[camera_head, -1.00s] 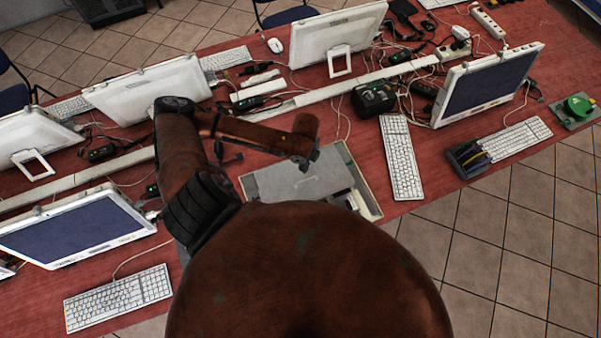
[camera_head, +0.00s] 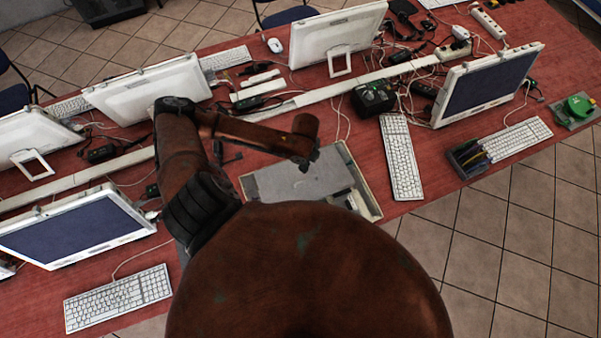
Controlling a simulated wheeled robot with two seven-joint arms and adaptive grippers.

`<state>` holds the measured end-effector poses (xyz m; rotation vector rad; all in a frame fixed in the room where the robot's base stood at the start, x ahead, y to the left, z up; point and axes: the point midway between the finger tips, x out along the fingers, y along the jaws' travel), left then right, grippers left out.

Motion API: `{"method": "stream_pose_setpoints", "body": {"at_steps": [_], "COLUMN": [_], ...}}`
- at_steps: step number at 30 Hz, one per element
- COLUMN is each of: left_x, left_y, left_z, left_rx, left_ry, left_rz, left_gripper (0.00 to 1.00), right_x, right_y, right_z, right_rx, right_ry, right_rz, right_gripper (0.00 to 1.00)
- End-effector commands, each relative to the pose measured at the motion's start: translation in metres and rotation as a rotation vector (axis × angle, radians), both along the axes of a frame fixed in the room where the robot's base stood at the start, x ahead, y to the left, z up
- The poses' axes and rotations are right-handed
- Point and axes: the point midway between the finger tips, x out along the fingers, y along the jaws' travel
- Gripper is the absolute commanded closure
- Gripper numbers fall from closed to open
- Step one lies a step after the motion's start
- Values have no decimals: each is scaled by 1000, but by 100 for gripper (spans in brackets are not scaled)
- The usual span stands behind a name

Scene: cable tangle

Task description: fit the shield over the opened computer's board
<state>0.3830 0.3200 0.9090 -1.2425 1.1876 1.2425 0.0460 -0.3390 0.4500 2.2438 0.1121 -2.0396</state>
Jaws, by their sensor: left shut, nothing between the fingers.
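The opened computer (camera_head: 374,207) is a shallow pale case on the red table, just beyond my body, which hides its near side. A flat grey plate (camera_head: 275,183), which looks like the shield, lies in the left and middle part of the case. Whether it is seated flat cannot be told. A strip on the right of the case shows small parts beside the plate. My left gripper (camera_head: 304,166) is small and dark at the end of my brown arm, shut and empty, over the plate's far edge. Whether it touches the plate is unclear. My right gripper is out of sight.
A white keyboard (camera_head: 402,158) and a dark box (camera_head: 373,97) stand right of and behind the case. Monitors (camera_head: 487,85), loose cables and a white cable channel (camera_head: 345,85) crowd the table. A dark organiser (camera_head: 467,158) and green tape roll (camera_head: 578,105) lie at right.

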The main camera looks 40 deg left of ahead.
Motion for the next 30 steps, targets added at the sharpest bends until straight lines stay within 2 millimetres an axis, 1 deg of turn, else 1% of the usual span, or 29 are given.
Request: {"method": "stream_pose_setpoints", "body": {"at_steps": [30], "left_x": [0], "left_y": [0], "left_z": [-20], "left_rx": [0], "left_ry": [0], "left_rz": [0], "left_gripper": [100], "right_x": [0], "right_y": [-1], "right_z": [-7], "right_rx": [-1], "right_ry": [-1], "right_rz": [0], "right_gripper": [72]}}
